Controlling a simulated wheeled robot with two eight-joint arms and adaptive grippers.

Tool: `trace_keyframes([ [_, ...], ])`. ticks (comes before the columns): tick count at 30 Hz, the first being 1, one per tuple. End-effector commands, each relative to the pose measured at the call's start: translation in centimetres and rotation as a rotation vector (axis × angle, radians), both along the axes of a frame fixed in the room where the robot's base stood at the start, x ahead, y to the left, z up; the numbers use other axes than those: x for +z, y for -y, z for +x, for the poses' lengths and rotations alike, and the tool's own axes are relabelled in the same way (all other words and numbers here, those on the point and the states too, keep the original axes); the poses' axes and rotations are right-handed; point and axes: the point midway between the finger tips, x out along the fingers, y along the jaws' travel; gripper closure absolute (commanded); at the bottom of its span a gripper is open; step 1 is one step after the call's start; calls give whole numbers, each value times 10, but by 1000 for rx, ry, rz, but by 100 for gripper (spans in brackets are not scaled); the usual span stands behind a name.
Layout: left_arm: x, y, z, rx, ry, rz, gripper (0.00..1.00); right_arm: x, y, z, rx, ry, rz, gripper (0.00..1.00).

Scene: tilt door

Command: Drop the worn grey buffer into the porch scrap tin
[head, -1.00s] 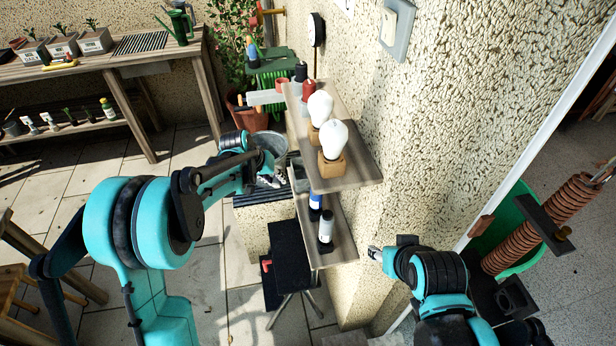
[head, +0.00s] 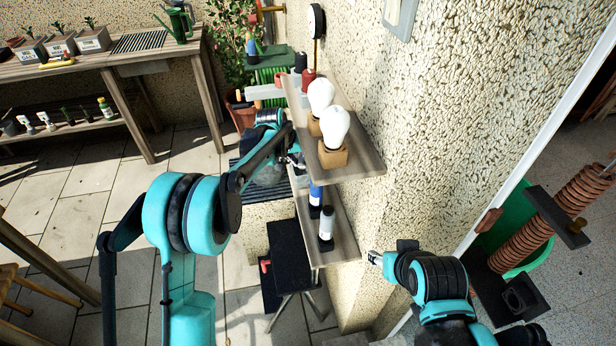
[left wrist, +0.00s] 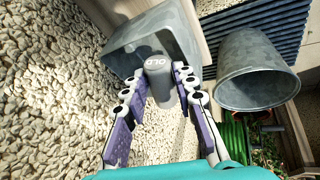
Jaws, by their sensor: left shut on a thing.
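The grey buffer (left wrist: 160,72), a short cylinder marked OLD, is between the fingers of my left gripper (left wrist: 158,84) in the left wrist view. The gripper is shut on it. Beyond and partly behind the buffer is a square grey metal tin (left wrist: 122,52) with its open mouth facing the view; the buffer overlaps its rim there. I cannot tell how high the buffer is above it. In the head view my left gripper (head: 293,160) is beside the shelf, and the buffer is hard to make out. My right gripper (head: 374,258) is near the wall, its finger gap unclear.
A round metal bucket (left wrist: 245,75) stands right of the tin in the left wrist view. The upper shelf (head: 358,170) holds white bulb-shaped things on wooden blocks (head: 333,155); the lower shelf (head: 343,248) holds bottles. The rough wall (head: 440,130) is close on the right.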

Motion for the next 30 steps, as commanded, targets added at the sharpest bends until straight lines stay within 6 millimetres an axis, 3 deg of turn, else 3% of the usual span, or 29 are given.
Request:
trace_keyframes([
  [3, -9, 0, 0, 0, 0, 0, 100, -6, 0, 0, 0, 0, 0, 53],
  [10, -8, 0, 0, 0, 0, 0, 100, -5, 0, 0, 0, 0, 0, 53],
  [11, -8, 0, 0, 0, 0, 0, 70, -5, 0, 0, 0, 0, 0, 53],
  [13, -8, 0, 0, 0, 0, 0, 52, -5, 0, 0, 0, 0, 0, 53],
  [14, -8, 0, 0, 0, 0, 0, 49, -5, 0, 0, 0, 0, 0, 53],
  [25, -5, -2, -1, 1, 0, 1, 49, -5, 0, 0, 0, 0, 0, 53],
  [30, 16, -9, -10, 1, 0, 1, 49, -5, 0, 0, 0, 0, 0, 53],
])
